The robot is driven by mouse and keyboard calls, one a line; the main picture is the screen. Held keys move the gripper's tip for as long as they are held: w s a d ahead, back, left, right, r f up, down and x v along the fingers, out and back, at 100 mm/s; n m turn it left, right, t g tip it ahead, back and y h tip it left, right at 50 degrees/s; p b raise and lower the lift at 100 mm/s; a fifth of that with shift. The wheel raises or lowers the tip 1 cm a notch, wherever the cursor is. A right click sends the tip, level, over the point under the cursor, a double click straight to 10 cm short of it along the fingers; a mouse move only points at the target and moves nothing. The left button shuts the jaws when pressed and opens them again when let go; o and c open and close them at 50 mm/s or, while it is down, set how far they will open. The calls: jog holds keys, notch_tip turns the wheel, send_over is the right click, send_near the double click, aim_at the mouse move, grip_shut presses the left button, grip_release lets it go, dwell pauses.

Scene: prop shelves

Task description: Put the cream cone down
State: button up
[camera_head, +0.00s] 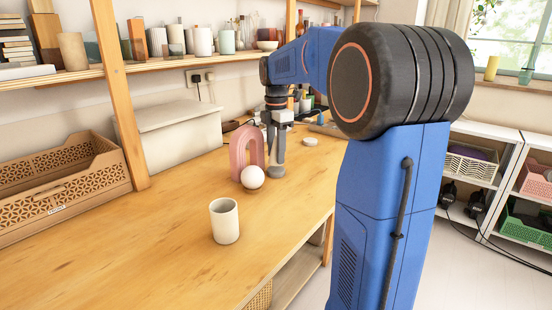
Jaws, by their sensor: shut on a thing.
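My gripper (278,138) points down over the workbench, behind the white ball and beside the pink arch. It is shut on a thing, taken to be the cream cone. The cone's outline cannot be made out, as the gripper's dark parts and the small picture hide it. A grey round base (277,172) shows below the fingers, close to the bench top; I cannot tell whether it touches the bench.
The pink arch (238,155) and white ball (252,178) stand left of my gripper. A cream cup (224,224) stands nearer. A white disc (310,141) lies to the right. A wooden crate (60,190) and pale box (180,137) stand at the back left. The front left bench is clear.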

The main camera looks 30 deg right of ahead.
jog(key=shift+f, duration=1.15)
jog(key=o, duration=1)
jog(key=shift+f, duration=0.1)
notch_tip(320, 180, up, 12)
jog(key=shift+r, duration=0.15)
